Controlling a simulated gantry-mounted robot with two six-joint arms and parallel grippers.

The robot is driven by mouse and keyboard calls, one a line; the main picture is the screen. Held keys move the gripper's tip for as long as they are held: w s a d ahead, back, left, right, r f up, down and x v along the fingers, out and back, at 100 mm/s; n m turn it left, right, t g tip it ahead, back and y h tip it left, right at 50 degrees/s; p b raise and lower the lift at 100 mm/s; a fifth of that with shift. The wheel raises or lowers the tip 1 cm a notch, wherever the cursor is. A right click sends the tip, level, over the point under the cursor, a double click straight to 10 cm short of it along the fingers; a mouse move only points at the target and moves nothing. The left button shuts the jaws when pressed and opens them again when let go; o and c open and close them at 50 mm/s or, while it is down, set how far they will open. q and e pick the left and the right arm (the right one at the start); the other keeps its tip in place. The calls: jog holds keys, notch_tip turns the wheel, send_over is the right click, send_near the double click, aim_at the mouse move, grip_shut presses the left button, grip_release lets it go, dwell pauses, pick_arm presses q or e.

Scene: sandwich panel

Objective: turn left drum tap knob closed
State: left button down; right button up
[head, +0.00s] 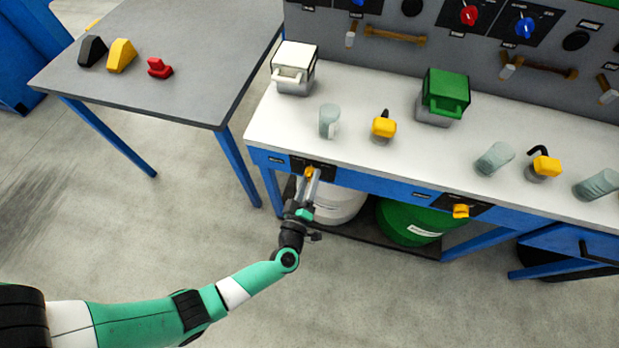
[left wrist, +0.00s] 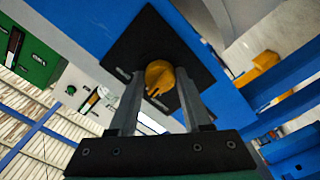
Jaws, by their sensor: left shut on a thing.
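The left drum tap knob (head: 309,172) is yellow and sits on a black plate on the blue front rail of the bench. In the left wrist view the knob (left wrist: 160,77) shows between the two fingers against its black plate (left wrist: 150,45). My left gripper (head: 312,178) is shut on the knob, one finger on each side; it also shows in the left wrist view (left wrist: 158,98). The white drum (head: 338,203) stands under the bench behind my gripper, partly hidden. My right gripper is not in view.
A second yellow knob (head: 461,211) sits farther right on the rail, above a green drum (head: 410,222). The white bench top (head: 390,150) holds a white box (head: 293,67), a green box (head: 444,97), tumblers and yellow-topped pumps. A grey table (head: 185,50) stands at left. The floor in front is clear.

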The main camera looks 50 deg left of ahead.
pick_arm(q)
jog(key=shift+n+b, duration=0.3)
jog(key=shift+n, duration=3.6)
jog(key=shift+c, duration=1.8)
grip_release()
